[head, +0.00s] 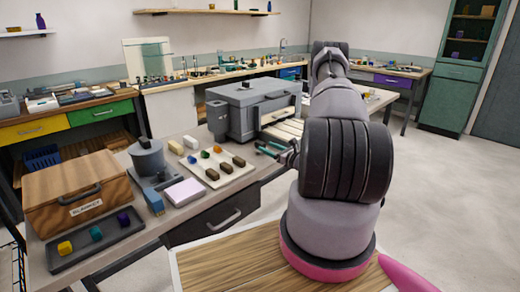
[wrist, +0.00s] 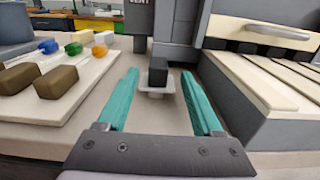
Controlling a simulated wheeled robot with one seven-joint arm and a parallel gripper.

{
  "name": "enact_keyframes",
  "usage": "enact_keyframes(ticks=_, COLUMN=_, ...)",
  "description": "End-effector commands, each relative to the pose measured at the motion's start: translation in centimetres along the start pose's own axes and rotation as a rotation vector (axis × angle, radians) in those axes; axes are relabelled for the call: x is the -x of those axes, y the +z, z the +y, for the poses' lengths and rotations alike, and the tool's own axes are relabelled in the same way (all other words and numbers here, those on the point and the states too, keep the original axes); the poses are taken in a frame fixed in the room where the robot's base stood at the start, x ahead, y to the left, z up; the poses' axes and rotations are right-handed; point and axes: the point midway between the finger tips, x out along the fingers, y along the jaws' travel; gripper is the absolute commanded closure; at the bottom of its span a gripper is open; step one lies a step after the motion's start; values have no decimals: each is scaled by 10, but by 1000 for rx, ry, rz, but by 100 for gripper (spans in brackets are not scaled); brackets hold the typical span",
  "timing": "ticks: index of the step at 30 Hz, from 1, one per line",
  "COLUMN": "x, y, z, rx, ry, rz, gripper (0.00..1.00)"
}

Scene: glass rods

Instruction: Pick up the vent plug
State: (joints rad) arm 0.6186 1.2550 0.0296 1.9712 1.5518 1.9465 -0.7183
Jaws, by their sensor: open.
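A small dark block on a pale flanged base, which looks like the vent plug (wrist: 158,74), stands upright on the bench in the wrist view. My gripper (wrist: 160,82) is open, with one teal finger on each side of the block near the fingertips. There is a gap on both sides and neither finger appears to touch it. In the head view my gripper (head: 266,149) is low over the bench beside the grey kiln; I cannot make out the plug there.
The grey kiln (head: 252,104) stands close behind, with a dark post marked "VENT" (wrist: 140,16) at its side. A slatted pale rack (wrist: 262,82) is close on the right. A pale board (head: 230,177) with brown and coloured pieces lies left. A wooden box (head: 75,190) is farther left.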

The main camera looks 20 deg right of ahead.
Motion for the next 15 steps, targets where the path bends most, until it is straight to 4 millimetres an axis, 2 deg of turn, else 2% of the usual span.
enact_keyframes(ticks=9, x=-44, y=2, z=3, rx=3, ry=3, rz=-1, gripper=32)
enact_keyframes(ticks=15, x=-50, y=2, z=2, rx=0, ry=1, rz=-1, gripper=32)
